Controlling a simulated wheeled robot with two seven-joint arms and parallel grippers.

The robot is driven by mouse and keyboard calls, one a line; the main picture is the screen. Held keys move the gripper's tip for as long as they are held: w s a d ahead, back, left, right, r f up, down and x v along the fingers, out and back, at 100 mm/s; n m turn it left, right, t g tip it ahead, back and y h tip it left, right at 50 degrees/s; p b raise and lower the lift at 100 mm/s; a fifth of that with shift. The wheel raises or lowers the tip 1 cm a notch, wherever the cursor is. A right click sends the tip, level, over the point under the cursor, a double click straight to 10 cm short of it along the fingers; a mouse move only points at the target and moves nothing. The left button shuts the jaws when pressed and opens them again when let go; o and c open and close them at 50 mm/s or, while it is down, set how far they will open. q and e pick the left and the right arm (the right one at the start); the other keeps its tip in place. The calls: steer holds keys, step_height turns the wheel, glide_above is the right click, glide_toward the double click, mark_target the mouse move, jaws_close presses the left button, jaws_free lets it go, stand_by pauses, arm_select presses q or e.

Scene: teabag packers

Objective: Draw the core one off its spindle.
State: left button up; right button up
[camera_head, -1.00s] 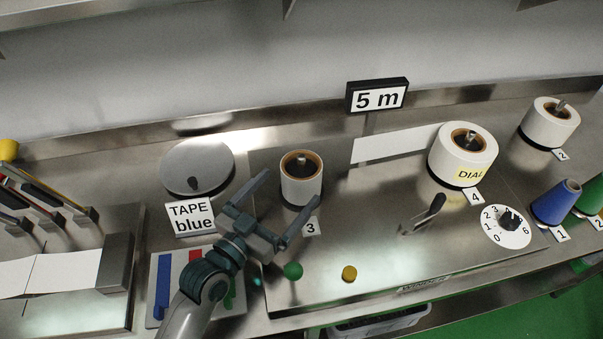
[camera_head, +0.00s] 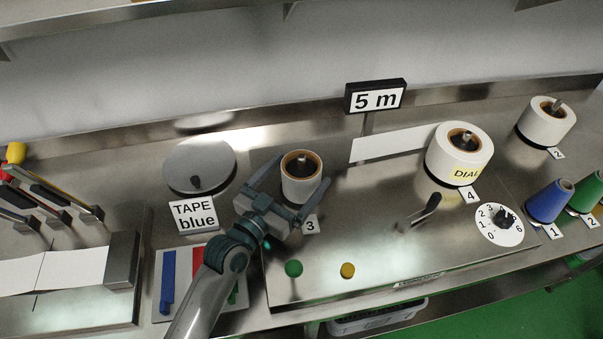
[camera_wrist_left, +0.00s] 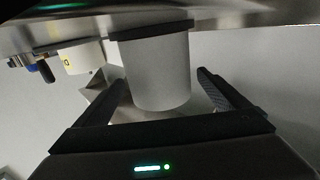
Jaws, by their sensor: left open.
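A white roll with a brown core (camera_head: 301,185) stands upright on a dark spindle at the plate marked 3 (camera_head: 310,225). No label in view says which piece is core one. My left gripper (camera_head: 298,171) is open, its fingers to either side of this roll at the front. In the left wrist view the roll (camera_wrist_left: 157,70) shows as a pale cylinder between the two spread fingers (camera_wrist_left: 167,88), with gaps beside it. My right gripper is not in view.
A roll marked DIAL (camera_head: 458,160) and another roll (camera_head: 546,123) stand to the right. A lever (camera_head: 430,206), a dial (camera_head: 499,225), green (camera_head: 293,268) and yellow (camera_head: 347,270) knobs are nearby. A grey disc (camera_head: 200,160) and the TAPE blue sign (camera_head: 194,215) stand left.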

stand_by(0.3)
arm_select(q)
steer(key=c, duration=1.2)
steer(key=shift+r, duration=0.15)
step_height(320, 180, up, 10)
steer(key=shift+f+b, duration=0.15)
steer(key=shift+b, duration=0.6)
steer(key=shift+r+p, duration=0.75)
steer(key=shift+p, duration=0.2)
